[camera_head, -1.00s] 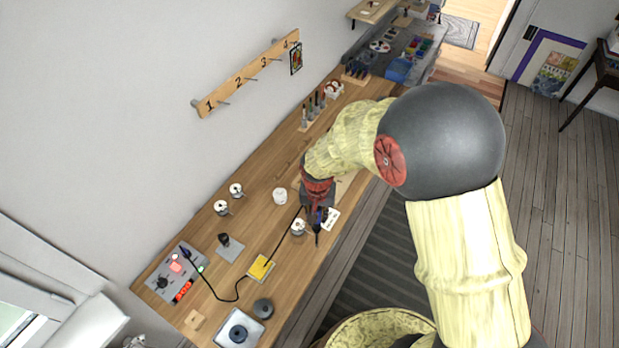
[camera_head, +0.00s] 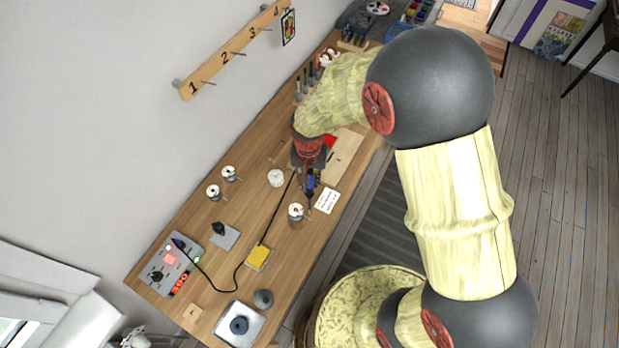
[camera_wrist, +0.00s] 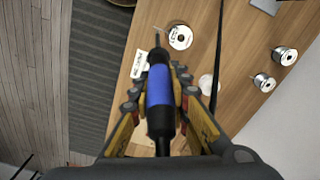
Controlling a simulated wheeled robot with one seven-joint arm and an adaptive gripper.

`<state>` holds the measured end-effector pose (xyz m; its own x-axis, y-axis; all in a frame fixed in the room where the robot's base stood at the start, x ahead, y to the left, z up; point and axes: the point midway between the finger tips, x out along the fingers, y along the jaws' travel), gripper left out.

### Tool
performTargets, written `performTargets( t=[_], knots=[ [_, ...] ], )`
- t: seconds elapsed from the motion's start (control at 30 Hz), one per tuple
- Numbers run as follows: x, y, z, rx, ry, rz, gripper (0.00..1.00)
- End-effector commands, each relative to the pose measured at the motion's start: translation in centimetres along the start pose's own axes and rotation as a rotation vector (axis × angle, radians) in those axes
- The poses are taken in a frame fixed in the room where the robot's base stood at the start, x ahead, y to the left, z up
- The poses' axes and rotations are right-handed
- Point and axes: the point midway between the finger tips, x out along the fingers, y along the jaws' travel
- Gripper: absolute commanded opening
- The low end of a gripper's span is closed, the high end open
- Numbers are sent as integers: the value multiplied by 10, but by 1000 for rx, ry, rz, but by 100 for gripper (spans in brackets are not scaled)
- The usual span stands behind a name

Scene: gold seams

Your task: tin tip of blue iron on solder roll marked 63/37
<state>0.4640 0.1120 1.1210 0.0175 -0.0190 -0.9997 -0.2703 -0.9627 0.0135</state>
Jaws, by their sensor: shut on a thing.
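My gripper (camera_head: 310,178) is shut on the blue iron (camera_wrist: 160,88), which points away from the wrist. The iron's blue handle also shows in the head view (camera_head: 311,182). Its thin tip (camera_wrist: 158,38) shows just left of a solder roll (camera_wrist: 180,38) in the wrist view; I cannot tell whether they touch. That roll stands near the table's front edge in the head view (camera_head: 296,211); its marking is too small to read. Two other solder rolls (camera_head: 229,173) (camera_head: 213,192) stand farther left on the table, their labels unreadable.
A white card (camera_head: 326,200) lies right of the iron. A white round item (camera_head: 276,178) stands behind. The iron's black cord runs past a yellow sponge (camera_head: 258,257) to the soldering station (camera_head: 168,268). A black holder (camera_head: 224,236) and dark puck (camera_head: 263,299) stand left.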

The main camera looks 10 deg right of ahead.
Motion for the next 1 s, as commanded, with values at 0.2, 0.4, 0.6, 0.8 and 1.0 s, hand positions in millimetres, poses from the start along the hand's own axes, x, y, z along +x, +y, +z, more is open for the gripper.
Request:
performTargets(
  t=[0.2, 0.4, 0.6, 0.8, 1.0],
  knots=[
    [0, 0, 0, 0, 1, -1, 0],
    [0, 0, 0, 0, 1, -1, 0],
    [2, 0, 0, 0, 1, 0, 0],
    [14, 0, 1, -1, 1, 0, 0],
    [29, 0, 2, -1, 1, 1, 0]
  ],
)
